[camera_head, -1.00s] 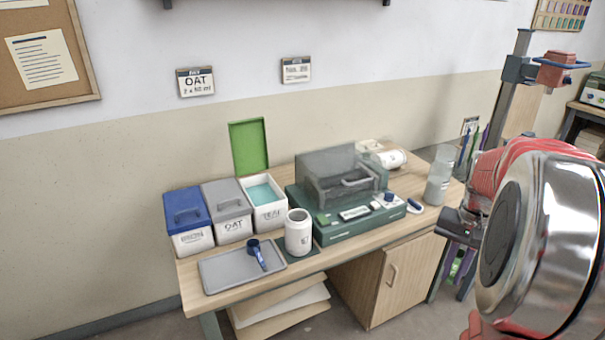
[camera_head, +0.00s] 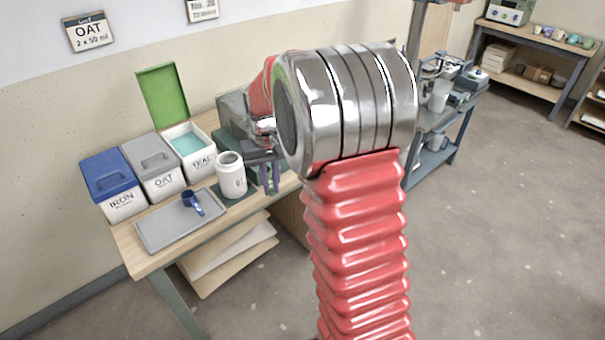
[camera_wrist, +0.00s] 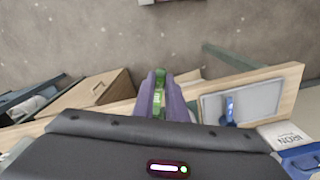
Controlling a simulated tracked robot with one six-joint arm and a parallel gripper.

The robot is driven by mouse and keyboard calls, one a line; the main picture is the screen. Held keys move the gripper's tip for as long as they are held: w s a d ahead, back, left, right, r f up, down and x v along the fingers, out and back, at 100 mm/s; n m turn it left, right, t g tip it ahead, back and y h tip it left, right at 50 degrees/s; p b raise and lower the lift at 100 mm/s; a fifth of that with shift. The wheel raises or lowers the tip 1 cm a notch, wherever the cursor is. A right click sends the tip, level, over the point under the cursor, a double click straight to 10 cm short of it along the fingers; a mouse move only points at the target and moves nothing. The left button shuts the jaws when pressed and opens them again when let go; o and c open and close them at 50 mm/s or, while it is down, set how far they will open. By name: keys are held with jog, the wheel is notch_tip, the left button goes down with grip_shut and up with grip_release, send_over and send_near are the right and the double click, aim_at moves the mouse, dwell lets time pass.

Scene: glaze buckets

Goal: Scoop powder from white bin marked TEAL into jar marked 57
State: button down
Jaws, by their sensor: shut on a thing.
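The white bin marked TEAL (camera_head: 203,162) stands on the table with its green lid (camera_head: 163,96) raised and teal powder (camera_head: 188,143) inside. The white jar (camera_head: 231,180) stands open and upright in front of it; its mark is too small to read surely. A blue scoop (camera_head: 192,202) lies on the grey tray (camera_head: 165,228); it also shows in the wrist view (camera_wrist: 230,110). My gripper (camera_head: 270,188) points down just right of the jar. In the wrist view its purple fingers (camera_wrist: 160,95) are shut on a small green thing (camera_wrist: 159,98), partly hidden between them.
Left of the TEAL bin stand the lidded OAT bin (camera_head: 155,170) and the blue-lidded IRON bin (camera_head: 112,185). A green machine (camera_head: 232,130) behind my gripper is mostly hidden by my arm. A second bench (camera_head: 455,115) stands right, with open floor before it.

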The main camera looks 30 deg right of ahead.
jog(key=w+a+f+n, duration=0.1)
jog(key=a+f, duration=0.1)
jog(key=a, duration=0.4)
jog(key=w+a+f+n, duration=0.1)
jog(key=a+n, duration=0.1)
jog(key=a, duration=0.5)
jog(key=shift+w+a+f, duration=0.2)
jog(key=shift+w+f, duration=0.15)
jog(key=shift+w, duration=0.05)
